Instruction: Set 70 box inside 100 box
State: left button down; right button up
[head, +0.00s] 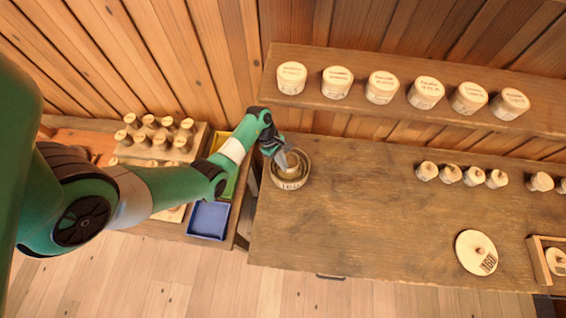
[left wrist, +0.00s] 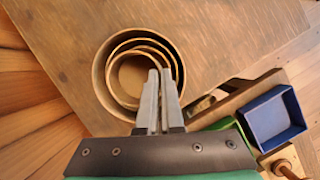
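Several round wooden boxes sit nested at the left end of the bench, in the outer box (head: 290,184), whose label seems to read 160. The innermost box (head: 293,162) is small and pale; I take it for the 70 box, though no number on it is readable. It also shows in the left wrist view (left wrist: 133,77), inside a middle ring that may be the 100 box (left wrist: 118,50). My left gripper (head: 284,158) reaches in from the left, its fingers (left wrist: 159,75) close together at the innermost box's wall, seemingly pinching it. My right gripper is out of view.
A round lid marked 160 (head: 477,252) lies at the bench's front right. Several lidded boxes (head: 382,87) line the back shelf, and small knobbed pieces (head: 450,175) stand at the right. A blue tray (head: 209,220) is on the left table. The bench middle (head: 360,210) is clear.

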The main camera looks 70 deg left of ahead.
pick_arm(q)
jog(key=shift+f+b, duration=0.5)
jog(key=shift+f, duration=0.3)
jog(key=shift+f+b, duration=0.65)
jog(key=shift+f, duration=0.25)
jog(key=shift+f, duration=0.25)
dwell(0.4)
jog(key=c, duration=1)
grip_release()
jog(key=shift+o, duration=0.4)
jog(key=o, duration=0.3)
